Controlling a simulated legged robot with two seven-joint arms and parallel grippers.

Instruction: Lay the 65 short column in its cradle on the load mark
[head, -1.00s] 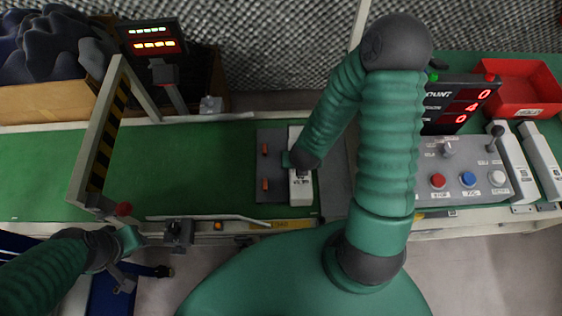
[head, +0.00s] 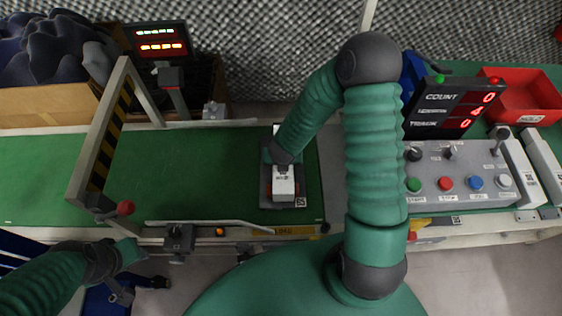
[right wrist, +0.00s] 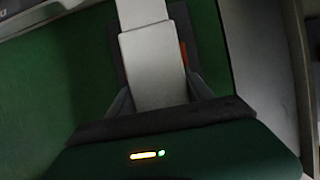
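The short column (head: 284,187), a pale bar with a dark label, is in my right gripper (head: 281,163), over the dark grey cradle (head: 266,192) on the green belt. In the right wrist view the column (right wrist: 155,65) runs between the two grey fingers (right wrist: 162,96), which close on its sides. A dark plate edge and an orange piece of the cradle (right wrist: 184,55) show beside it. Whether the column touches the cradle is unclear. The load mark is not clearly visible; a yellow "LOAD" label (head: 285,231) is on the front rail. My left gripper (head: 130,252) is at lower left, away from the column; its fingers are unclear.
A striped gate frame (head: 103,150) spans the belt at left. A control box (head: 460,178) with buttons and a count display (head: 450,108) stand at right. Two pale bars (head: 518,172) and a red bin (head: 520,98) lie farther right. The green belt (head: 185,175) left of the cradle is clear.

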